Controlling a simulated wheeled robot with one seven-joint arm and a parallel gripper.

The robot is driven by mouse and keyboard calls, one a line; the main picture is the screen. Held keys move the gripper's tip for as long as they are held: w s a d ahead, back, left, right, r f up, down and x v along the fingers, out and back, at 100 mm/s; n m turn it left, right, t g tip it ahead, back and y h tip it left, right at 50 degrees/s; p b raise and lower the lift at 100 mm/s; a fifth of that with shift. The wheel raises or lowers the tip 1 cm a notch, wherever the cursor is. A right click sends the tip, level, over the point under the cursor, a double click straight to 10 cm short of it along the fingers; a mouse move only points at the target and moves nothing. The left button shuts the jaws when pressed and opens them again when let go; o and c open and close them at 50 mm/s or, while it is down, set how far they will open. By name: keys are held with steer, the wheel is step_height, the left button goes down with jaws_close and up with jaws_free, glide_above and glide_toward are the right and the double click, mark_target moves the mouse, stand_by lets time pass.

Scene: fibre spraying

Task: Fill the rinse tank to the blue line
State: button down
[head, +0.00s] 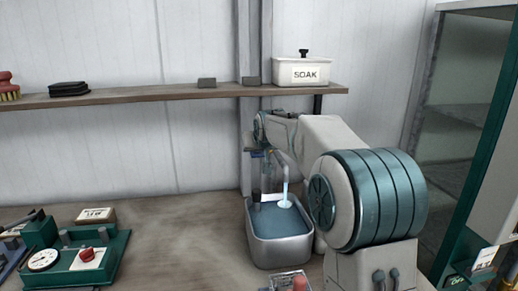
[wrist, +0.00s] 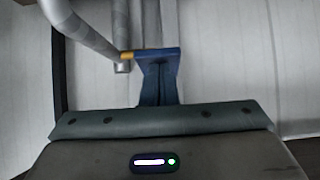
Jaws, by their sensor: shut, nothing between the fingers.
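The rinse tank (head: 281,251) is a metal basin standing on the counter in the head view, left of my arm. Bluish water (head: 275,221) lies in it below the rim. A pale stream (head: 285,188) falls into it with a bright splash. I cannot make out the blue line. My gripper (head: 259,152) is above the tank's back left, partly hidden by my arm. In the wrist view its blue fingers (wrist: 158,78) are together and empty. A grey pipe (wrist: 88,30) with a downturned end and a small yellow piece (wrist: 127,55) show beside the fingertips.
A dark upright peg (head: 256,197) stands at the tank's left side. A shelf (head: 170,94) with a white SOAK box (head: 302,72) runs above. A green device with a gauge (head: 88,258) is at left. The counter between is bare.

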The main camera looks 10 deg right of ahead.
steer(key=shift+f, duration=0.4)
steer(key=w+r+v, duration=0.1)
steer(key=r+v, duration=0.1)
steer(key=v, duration=1.1)
steer(key=shift+r+p, duration=0.2)
steer(key=shift+p, duration=0.25)
